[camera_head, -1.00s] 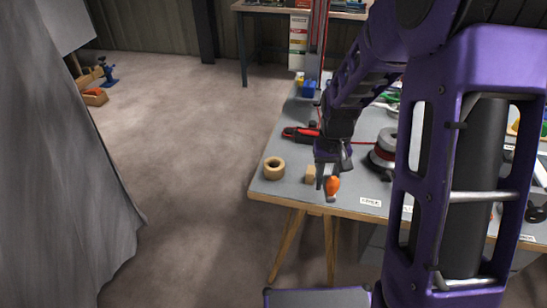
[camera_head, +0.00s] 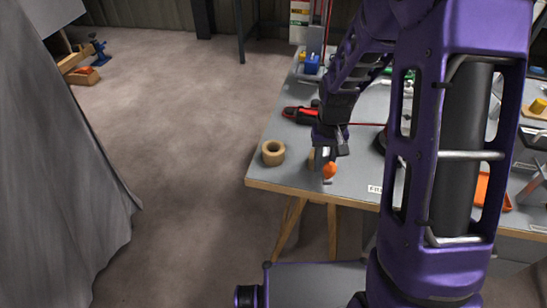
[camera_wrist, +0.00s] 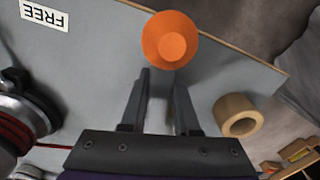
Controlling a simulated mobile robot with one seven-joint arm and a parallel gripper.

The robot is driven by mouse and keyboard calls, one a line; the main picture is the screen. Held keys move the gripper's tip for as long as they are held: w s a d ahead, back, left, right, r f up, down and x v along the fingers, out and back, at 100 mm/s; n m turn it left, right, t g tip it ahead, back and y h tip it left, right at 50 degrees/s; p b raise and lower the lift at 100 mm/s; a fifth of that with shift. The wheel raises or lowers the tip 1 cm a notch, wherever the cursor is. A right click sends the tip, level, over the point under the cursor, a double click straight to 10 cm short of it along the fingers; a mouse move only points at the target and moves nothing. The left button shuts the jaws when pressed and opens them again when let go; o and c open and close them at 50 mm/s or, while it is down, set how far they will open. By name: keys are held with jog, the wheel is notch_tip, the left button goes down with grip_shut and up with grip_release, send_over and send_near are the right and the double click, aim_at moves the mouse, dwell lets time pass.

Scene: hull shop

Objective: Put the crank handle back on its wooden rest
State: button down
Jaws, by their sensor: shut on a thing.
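The crank handle shows its round orange grip (camera_head: 330,171) near the table's front edge, and the grip is large at the top of the wrist view (camera_wrist: 170,40). My gripper (camera_head: 322,160) is shut on the crank handle, low over the table; its two fingers (camera_wrist: 160,95) show just below the orange grip in the wrist view. I cannot tell whether the handle touches the block or the table.
A tan ring-shaped roll (camera_head: 273,153) stands left on the grey table (camera_head: 350,178). A red and black tool (camera_head: 300,114) lies behind. A FREE label (camera_head: 375,189) lies to the right, and an orange tray (camera_head: 491,190) is farther right. A grey drape hangs at far left.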

jog(key=shift+s+a+f, duration=0.1)
jog(key=shift+s+f, duration=0.05)
jog(key=shift+f, duration=0.15)
